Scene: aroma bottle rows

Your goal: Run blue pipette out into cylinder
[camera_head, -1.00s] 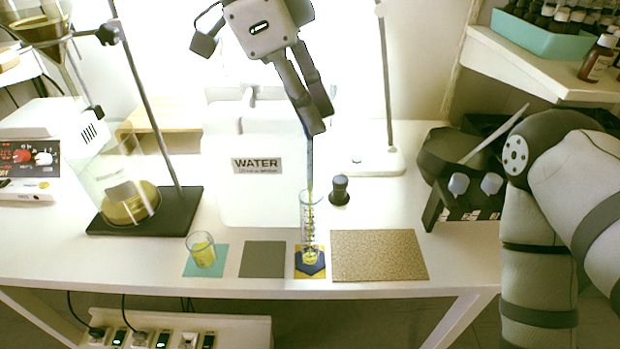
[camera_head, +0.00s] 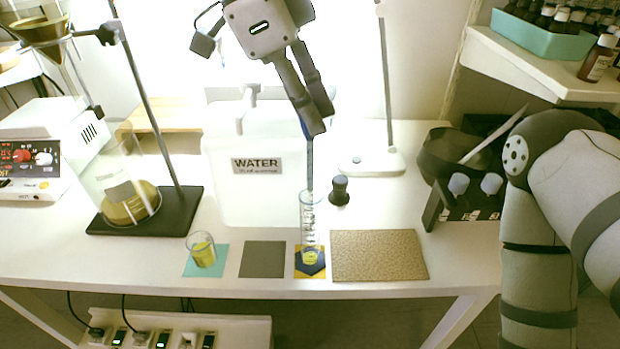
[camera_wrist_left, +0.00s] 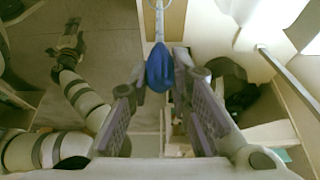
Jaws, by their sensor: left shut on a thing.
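My left gripper (camera_head: 315,122) is shut on the blue pipette (camera_head: 309,160) and holds it upright above the table. Its blue bulb (camera_wrist_left: 159,68) shows between the fingers in the left wrist view. The pipette's lower end reaches the mouth of the clear graduated cylinder (camera_head: 308,212); whether the tip is just inside cannot be told. The cylinder stands on a blue base on a yellow mat, with a little yellow liquid at its bottom. My right arm is at the right of the head view; its gripper (camera_wrist_left: 72,40) shows small in the left wrist view, its jaws unclear.
A beaker of yellow liquid (camera_head: 203,252) stands on a teal mat (camera_head: 190,267). A grey mat (camera_head: 262,259) and a cork mat (camera_head: 379,255) flank the cylinder. A black rack (camera_head: 456,207), a dark stopper-like object (camera_head: 339,190) and the WATER container (camera_head: 258,195) stand nearby.

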